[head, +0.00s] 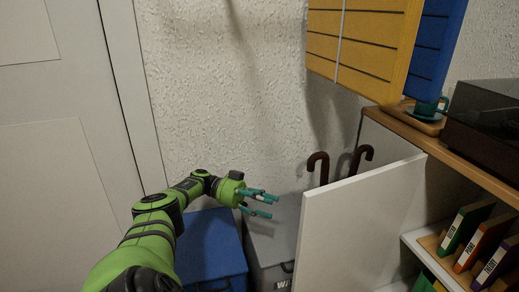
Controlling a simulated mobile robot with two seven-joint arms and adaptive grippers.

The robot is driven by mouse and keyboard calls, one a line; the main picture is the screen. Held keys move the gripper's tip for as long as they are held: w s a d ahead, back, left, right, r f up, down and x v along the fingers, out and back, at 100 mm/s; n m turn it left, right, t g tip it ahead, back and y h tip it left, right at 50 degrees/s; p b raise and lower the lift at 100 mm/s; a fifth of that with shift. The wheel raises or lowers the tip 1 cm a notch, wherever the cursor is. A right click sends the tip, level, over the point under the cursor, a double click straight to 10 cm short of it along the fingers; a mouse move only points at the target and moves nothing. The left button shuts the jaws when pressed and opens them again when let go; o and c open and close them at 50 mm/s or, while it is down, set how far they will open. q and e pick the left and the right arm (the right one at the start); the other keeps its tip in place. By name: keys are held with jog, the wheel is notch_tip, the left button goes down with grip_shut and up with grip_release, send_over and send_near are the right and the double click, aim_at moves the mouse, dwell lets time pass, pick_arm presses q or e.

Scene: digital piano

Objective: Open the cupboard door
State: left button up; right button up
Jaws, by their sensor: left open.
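A white cupboard door (355,225) stands at the centre right in the head view. It stands out at an angle from the wooden-topped cupboard (470,165), and shelves show to its right. My left gripper (269,204) is open and empty, a little left of the door's near edge, with its teal fingers pointing right. The gripper appears apart from the door. The door's lower part is cut off by the frame. My right gripper is not in view.
Two dark curved handles (318,165) rise behind the door. A blue box (210,245) and a grey box (268,240) stand below my left gripper. Binders (467,226) fill a shelf. A teal cup (430,107) and dark device (487,125) sit on top.

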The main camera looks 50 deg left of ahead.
pick_arm(q)
jog(key=shift+v, duration=0.85)
